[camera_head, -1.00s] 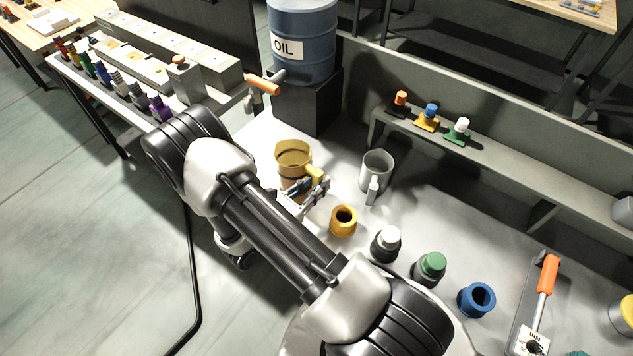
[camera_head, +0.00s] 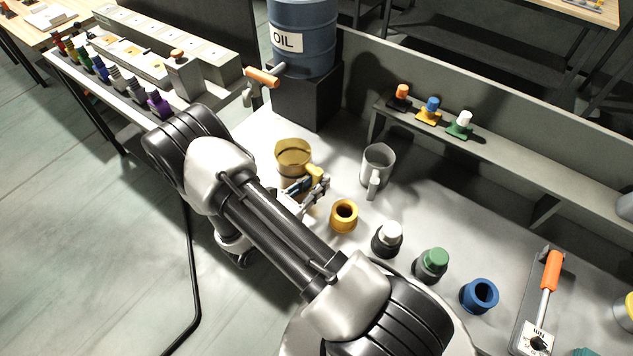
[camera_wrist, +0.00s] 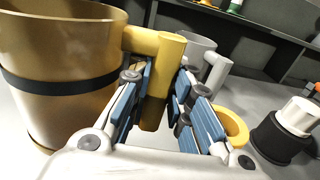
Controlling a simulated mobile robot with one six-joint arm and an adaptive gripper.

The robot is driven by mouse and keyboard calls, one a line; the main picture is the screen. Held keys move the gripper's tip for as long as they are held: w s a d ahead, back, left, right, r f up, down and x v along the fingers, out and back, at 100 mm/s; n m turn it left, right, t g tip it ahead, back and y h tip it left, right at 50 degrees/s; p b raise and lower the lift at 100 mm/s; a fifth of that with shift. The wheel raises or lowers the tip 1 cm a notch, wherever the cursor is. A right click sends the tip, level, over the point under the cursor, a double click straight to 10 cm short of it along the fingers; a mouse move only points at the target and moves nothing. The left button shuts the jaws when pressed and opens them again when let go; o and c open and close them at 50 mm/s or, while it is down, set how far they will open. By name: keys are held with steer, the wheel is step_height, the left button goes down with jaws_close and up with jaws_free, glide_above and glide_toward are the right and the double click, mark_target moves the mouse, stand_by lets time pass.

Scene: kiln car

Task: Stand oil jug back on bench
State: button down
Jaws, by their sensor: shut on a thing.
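The oil jug (camera_head: 294,157) is a yellow-brown open jug with a dark band and a yellow handle. It stands upright on the light bench (camera_head: 330,140), at the left end in the head view. In the wrist view the jug (camera_wrist: 60,60) fills the left side, its lower edge at the bench top. My gripper (camera_head: 316,186) is at the jug's handle. In the wrist view its blue-padded fingers (camera_wrist: 165,95) are shut on the yellow handle, one on each side. Whether the jug's base fully touches the bench is hard to tell.
A grey jug (camera_head: 377,168) stands just right of the gripper. A yellow ring-shaped pot (camera_head: 343,215), a white-capped bottle (camera_head: 387,240), a green-capped bottle (camera_head: 430,265) and a blue pot (camera_head: 479,296) line the front. The oil drum (camera_head: 303,40) with its orange-handled tap (camera_head: 262,78) stands behind.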

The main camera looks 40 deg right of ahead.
steer(key=shift+f+b, duration=0.55)
steer(key=shift+f, duration=0.05)
stand_by(1.0)
steer(key=c, duration=1.4)
jaws_free()
steer(key=shift+a, duration=0.15)
steer(key=shift+v, duration=3.9)
steer(key=v, duration=1.2)
